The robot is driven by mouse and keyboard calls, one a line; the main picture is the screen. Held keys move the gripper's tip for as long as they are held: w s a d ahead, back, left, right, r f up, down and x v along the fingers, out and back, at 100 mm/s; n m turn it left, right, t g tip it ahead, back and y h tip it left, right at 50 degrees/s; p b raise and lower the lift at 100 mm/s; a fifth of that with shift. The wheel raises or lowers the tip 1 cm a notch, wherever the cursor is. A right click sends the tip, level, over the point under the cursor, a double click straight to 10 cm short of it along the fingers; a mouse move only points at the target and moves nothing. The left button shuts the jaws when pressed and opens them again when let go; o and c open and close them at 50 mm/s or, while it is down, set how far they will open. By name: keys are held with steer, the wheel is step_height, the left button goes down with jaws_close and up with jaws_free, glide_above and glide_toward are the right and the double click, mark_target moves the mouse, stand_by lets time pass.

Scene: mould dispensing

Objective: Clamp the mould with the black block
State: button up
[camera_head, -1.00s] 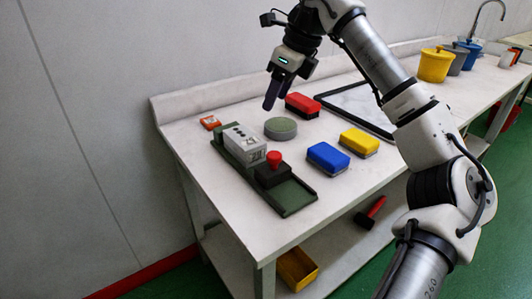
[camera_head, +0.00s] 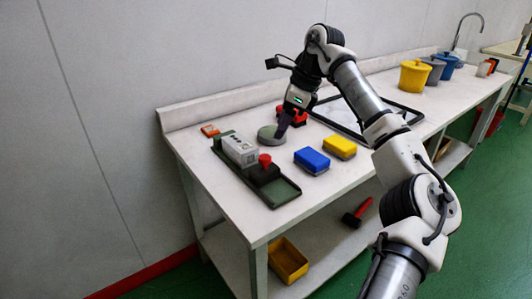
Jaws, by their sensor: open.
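The black block (camera_head: 263,173) with its red knob (camera_head: 265,160) sits on the green tray (camera_head: 285,195), at the near end of the mould. The mould (camera_head: 240,149) is a light grey block on the same tray, with dark round marks on top. The black block appears close against the mould; whether they touch cannot be told. My gripper (camera_head: 281,134) is over the round grey-green disc (camera_head: 267,138), behind and right of the mould and black block. Its jaws are open and hold nothing that I can see. The arm partly hides the red block (camera_head: 297,117).
A blue block (camera_head: 312,160) and a yellow block (camera_head: 340,147) lie right of the tray. A small orange item (camera_head: 209,130) lies beyond its far end. A black-framed panel (camera_head: 393,104) lies farther right. The bench front (camera_head: 245,225) is clear.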

mark_target(265, 157)
steer(key=p+x, duration=0.1)
steer(key=x, duration=0.9)
steer(key=shift+a, duration=0.1)
